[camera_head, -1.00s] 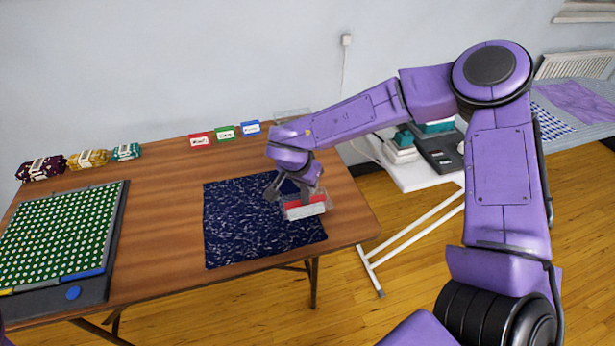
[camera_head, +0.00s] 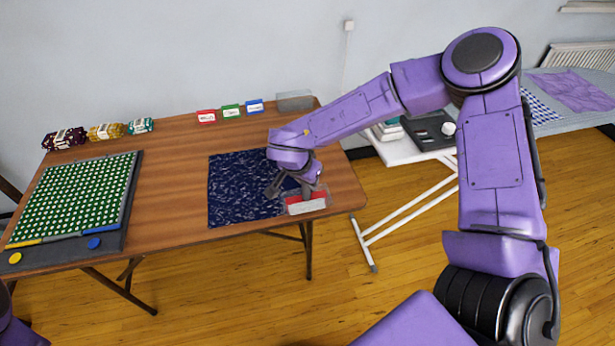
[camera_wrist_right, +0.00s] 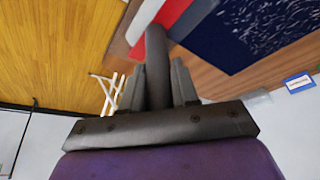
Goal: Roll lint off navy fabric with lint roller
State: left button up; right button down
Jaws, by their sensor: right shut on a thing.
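The navy fabric (camera_head: 235,190) lies flat on the brown table, covered in white lint specks. It also shows at the upper right of the right wrist view (camera_wrist_right: 262,28). My right gripper (camera_head: 293,188) is over its right side, tilted down. In the right wrist view my right gripper (camera_wrist_right: 157,85) is shut on the dark handle of the lint roller (camera_wrist_right: 157,50). My left gripper is out of view.
A green dotted board (camera_head: 80,195) lies at the table's left. Several wrapped bundles (camera_head: 105,131) and coloured label cards (camera_head: 231,111) stand along the back. A clear tray (camera_head: 295,101) is at the back right. A white stand (camera_head: 400,152) is beyond the table's right edge.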

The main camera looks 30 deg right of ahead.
jog(key=shift+w+d, duration=0.1)
jog(key=shift+r, duration=0.1)
notch_tip(320, 180, up, 5)
jog(key=p, duration=0.6)
jog(key=shift+f, duration=0.2)
